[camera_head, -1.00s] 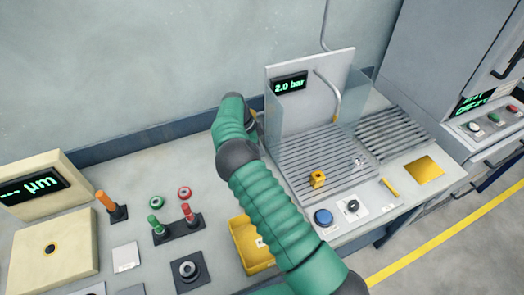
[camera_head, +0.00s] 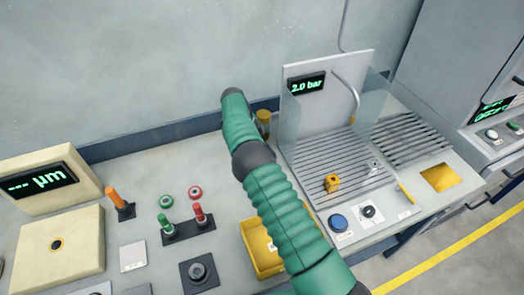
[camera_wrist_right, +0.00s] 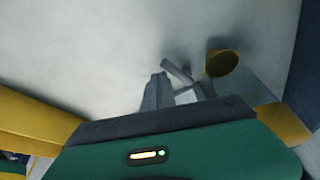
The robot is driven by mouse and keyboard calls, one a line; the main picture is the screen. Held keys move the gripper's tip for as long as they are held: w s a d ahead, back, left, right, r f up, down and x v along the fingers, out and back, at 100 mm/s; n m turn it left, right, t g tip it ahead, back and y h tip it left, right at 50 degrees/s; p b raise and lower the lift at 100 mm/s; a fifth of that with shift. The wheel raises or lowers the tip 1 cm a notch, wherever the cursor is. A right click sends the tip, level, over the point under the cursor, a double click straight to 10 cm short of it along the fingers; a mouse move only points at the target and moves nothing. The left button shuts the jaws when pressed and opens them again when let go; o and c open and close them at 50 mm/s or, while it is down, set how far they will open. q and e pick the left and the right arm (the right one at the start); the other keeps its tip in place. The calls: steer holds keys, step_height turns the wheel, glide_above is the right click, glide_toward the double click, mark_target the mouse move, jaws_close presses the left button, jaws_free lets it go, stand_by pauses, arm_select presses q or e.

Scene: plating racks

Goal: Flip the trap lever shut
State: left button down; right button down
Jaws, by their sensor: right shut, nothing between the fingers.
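I cannot tell for sure which part is the trap lever. In the head view, a small yellow lever (camera_head: 406,193) lies at the front right of the slatted bench, and an orange-handled lever (camera_head: 117,199) stands tilted at the left. A brass-yellow round piece (camera_head: 263,118) shows just behind my right arm, near the wall. In the right wrist view, a similar yellow cup-like piece (camera_wrist_right: 222,63) is beyond the fingers, apart from them. My right gripper (camera_wrist_right: 178,88) is shut and empty; in the head view the arm hides its fingers. My left gripper is not in view.
A glass-sided slatted station (camera_head: 335,150) with a 2.0 bar display is right of my arm, holding a small yellow block (camera_head: 332,183). A yellow bin (camera_head: 262,252) is partly under my arm. Green and red levers (camera_head: 184,222) stand to the left.

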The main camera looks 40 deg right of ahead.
steer(key=shift+w, duration=0.65)
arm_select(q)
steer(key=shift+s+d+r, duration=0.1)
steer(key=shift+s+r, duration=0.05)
arm_select(e)
steer(key=shift+w, duration=0.1)
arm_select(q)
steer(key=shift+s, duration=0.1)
arm_select(e)
steer(key=shift+w+r, duration=0.15)
